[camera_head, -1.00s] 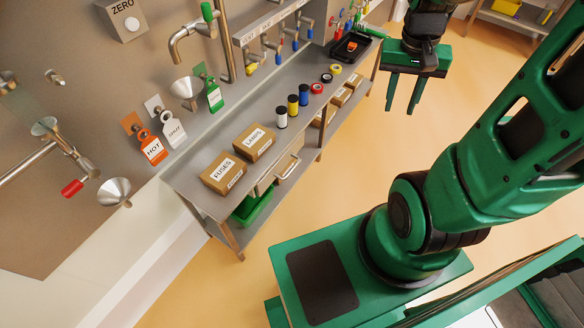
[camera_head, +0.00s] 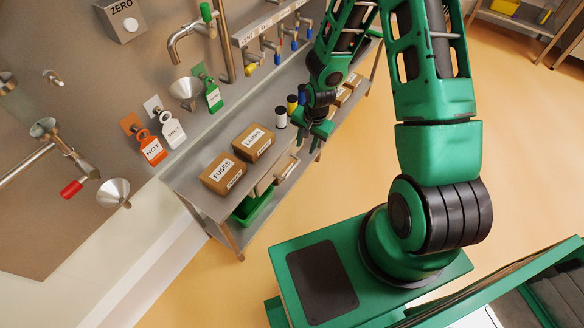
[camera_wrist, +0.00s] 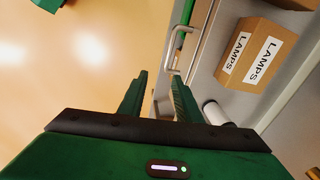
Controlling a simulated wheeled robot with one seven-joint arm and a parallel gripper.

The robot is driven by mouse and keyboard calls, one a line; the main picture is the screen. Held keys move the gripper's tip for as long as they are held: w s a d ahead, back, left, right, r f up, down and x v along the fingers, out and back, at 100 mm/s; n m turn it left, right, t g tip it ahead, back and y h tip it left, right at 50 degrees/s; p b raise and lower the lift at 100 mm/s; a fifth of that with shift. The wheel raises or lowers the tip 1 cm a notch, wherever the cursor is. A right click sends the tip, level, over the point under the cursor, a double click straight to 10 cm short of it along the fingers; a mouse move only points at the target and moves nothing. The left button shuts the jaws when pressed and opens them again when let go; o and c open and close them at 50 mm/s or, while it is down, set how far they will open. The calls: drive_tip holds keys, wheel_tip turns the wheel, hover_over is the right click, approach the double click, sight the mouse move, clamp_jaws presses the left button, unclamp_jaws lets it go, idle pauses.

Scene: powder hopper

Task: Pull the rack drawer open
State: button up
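The rack drawer (camera_head: 266,184) sits under the worktop of the steel bench, below the boxes. It looks shut. Its pale bar handle (camera_head: 288,168) faces the open floor; in the wrist view the handle (camera_wrist: 183,46) shows as a bent bar ahead of the fingertips. My gripper (camera_head: 306,146) is by the bench's front edge, close to the drawer. In the wrist view my gripper (camera_wrist: 158,74) is open, with nothing between its fingers. The handle lies beyond the right fingertip, apart from it as far as I can tell.
The LAMPS box (camera_head: 254,142) and FUSES box (camera_head: 223,173) stand on the worktop above the drawer. A white-topped spool (camera_head: 281,117) stands near my gripper. A green bin (camera_head: 250,208) sits on the lower shelf. The floor (camera_head: 325,195) before the drawer is clear.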

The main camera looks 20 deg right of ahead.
approach(291, 170)
drive_tip(key=shift+m+y, duration=0.3)
drive_tip(key=shift+m, duration=0.1)
drive_tip(key=f, duration=0.5)
drive_tip(key=w+f, duration=0.1)
drive_tip(key=f, duration=0.1)
drive_tip(key=shift+a+f, duration=0.2)
drive_tip(key=shift+f, duration=0.2)
drive_tip(key=shift+c, duration=0.3)
